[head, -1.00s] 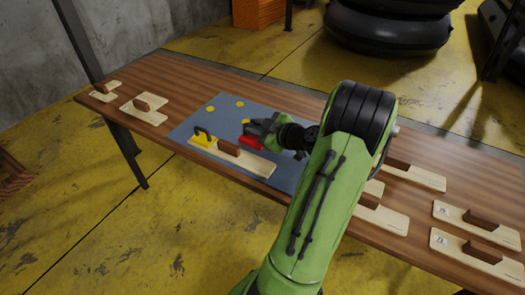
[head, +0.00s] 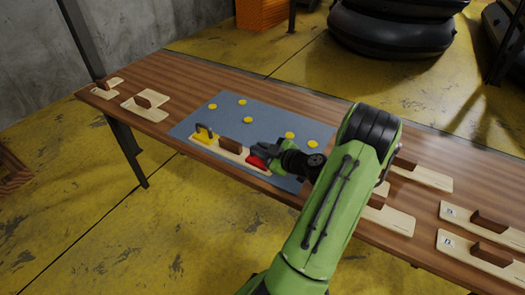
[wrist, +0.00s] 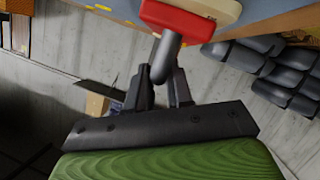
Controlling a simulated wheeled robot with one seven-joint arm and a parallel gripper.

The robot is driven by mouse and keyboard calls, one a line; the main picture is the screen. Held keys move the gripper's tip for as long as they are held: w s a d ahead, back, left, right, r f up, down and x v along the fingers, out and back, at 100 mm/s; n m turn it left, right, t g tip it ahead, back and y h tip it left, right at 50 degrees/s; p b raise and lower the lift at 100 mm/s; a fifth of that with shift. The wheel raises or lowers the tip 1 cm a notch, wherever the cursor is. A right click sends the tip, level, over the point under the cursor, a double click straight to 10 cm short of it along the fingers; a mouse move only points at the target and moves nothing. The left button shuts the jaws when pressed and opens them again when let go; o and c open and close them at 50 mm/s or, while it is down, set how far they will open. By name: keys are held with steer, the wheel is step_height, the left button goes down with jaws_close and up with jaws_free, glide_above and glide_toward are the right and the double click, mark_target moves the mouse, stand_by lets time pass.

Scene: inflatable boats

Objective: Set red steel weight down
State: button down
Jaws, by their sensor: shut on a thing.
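The red steel weight (head: 257,162) is at the right end of a pale wooden board (head: 228,155) in the head view. My gripper (head: 262,151) is shut on its handle, and my wrist partly covers the weight. In the wrist view the red weight (wrist: 190,20) shows with its grey handle between the fingers of my gripper (wrist: 160,85). The board's pale end (wrist: 222,9) is right behind the weight; I cannot tell whether they touch. A yellow weight (head: 203,138) stands at the board's left end, with a brown block (head: 231,145) between the weights.
The board lies on a blue-grey mat (head: 225,112) with several yellow discs (head: 242,102), on a brown wooden table (head: 180,75). More boards with brown blocks lie at the left (head: 146,107) and right (head: 480,260). The mat's far part is otherwise clear.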

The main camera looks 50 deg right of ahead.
steer(key=c, duration=1)
jaws_free()
steer(key=shift+r, duration=0.1)
steer(key=p+v, duration=0.1)
steer(key=v, duration=1.1)
steer(key=w+a+r+n+g+y, duration=0.1)
steer(key=w+a+r+g+y, duration=0.25)
steer(key=a, duration=0.75)
steer(key=w+a+n+g+y, duration=0.15)
steer(key=w+a+g, duration=0.35)
steer(key=a, duration=0.5)
steer(key=s+a+r+m+h, duration=0.2)
steer(key=s+a+r+m, duration=0.5)
steer(key=a, duration=0.5)
steer(key=s, duration=0.2)
steer(key=shift+s+h, duration=0.4)
